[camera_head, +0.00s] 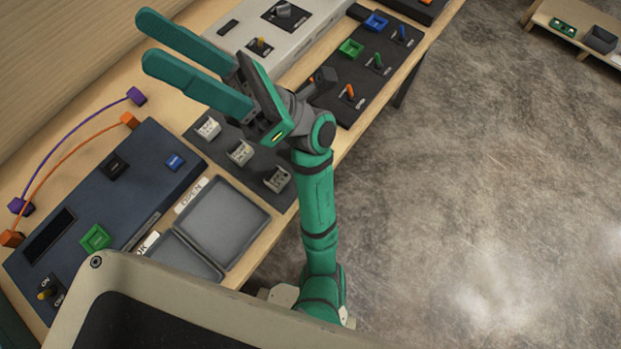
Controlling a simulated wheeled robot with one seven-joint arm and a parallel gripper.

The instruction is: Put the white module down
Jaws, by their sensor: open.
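My gripper (147,41) is open and empty, its two teal fingers pointing left above the bench. Below it, three small whitish pieces stand in a row on a dark panel (222,143): one at the back (208,128), one in the middle (240,152) and one at the front (277,179). I cannot tell which, if any, is the white module, or whether they are loose or fixed holders. Nothing is held between the fingers. My gripper and wrist hide part of the bench behind them.
Two shallow grey trays, the larger (228,222) and the smaller (184,256), lie in front. A dark blue console (135,178) is left, with purple (78,129) and orange (72,153) cables behind. A white console (300,40) and black switch panel (385,65) stand farther back.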

